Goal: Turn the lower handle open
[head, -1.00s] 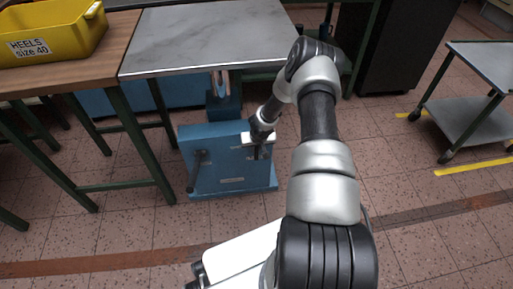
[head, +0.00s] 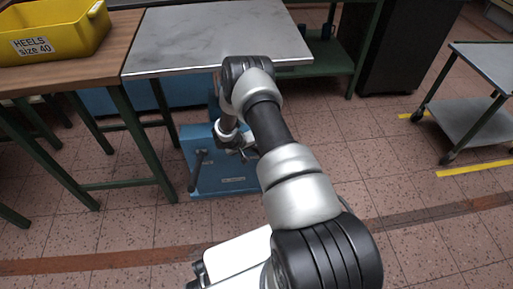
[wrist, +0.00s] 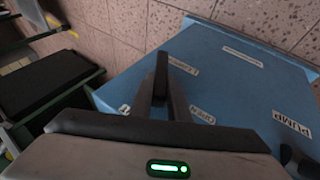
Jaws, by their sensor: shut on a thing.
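The blue machine box (head: 225,180) stands low on the floor below the grey-topped table in the head view. Its blue face (wrist: 240,80) fills much of the wrist view, with white labels; one reads PUMP (wrist: 291,127) and another seems to read OPEN (wrist: 202,114). My gripper (head: 246,152) is at the right part of the box. A second dark lever (head: 197,168) is at the box's left.
The grey-topped table (head: 215,35) overhangs the box from behind. A wooden bench (head: 125,45) with a yellow bin (head: 50,35) is at left, its green legs near the box. A grey trolley (head: 480,115) stands at right. The floor between is clear.

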